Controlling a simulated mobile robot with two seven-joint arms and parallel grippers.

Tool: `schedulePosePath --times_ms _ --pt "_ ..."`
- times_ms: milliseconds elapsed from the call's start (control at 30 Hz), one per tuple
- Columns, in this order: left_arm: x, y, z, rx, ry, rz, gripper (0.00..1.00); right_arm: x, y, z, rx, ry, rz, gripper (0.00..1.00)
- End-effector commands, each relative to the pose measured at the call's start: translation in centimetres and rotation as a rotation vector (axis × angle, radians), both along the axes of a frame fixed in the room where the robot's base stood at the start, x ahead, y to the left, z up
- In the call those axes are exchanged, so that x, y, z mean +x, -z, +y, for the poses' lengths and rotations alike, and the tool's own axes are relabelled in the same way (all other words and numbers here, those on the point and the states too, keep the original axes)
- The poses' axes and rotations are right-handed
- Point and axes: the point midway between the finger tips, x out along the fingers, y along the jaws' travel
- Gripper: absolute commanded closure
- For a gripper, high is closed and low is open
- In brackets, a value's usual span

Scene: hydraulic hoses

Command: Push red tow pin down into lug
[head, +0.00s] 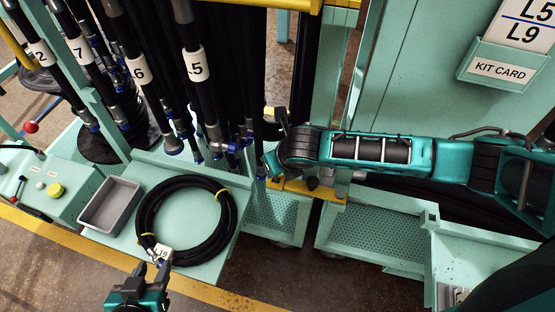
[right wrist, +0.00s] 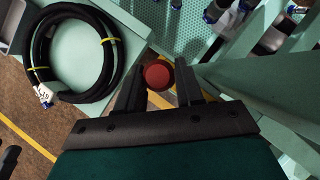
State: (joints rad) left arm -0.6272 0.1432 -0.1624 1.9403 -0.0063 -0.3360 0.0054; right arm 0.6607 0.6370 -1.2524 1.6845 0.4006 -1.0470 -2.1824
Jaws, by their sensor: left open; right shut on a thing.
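The red tow pin (right wrist: 158,75) shows end-on as a round red head between the fingers of my right gripper (right wrist: 159,83) in the right wrist view. The gripper is shut on it. In the head view my right forearm and wrist cover the pin and the fingers. A yellow tow bar (head: 318,191) lies just under that wrist, between two green carts; yellow also shows beneath the pin in the wrist view. The lug and the pin's depth in it are hidden. My left gripper (head: 150,273) is open and empty at the bottom of the head view.
Numbered hoses (head: 195,65) hang behind. The right cart (head: 385,232) has a bare perforated deck. A kit card holder (head: 497,68) is at upper right.

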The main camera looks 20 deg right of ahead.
Motion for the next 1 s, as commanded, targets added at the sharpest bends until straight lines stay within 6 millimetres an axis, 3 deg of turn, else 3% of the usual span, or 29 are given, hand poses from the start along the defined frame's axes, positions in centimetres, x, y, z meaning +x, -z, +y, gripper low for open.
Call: schedulePosePath --times_ms 1000 --pt "0.0 1.8 0.0 -0.001 -0.001 -0.001 0.57 0.0 4.0 0.0 0.001 -0.001 -0.001 1.0"
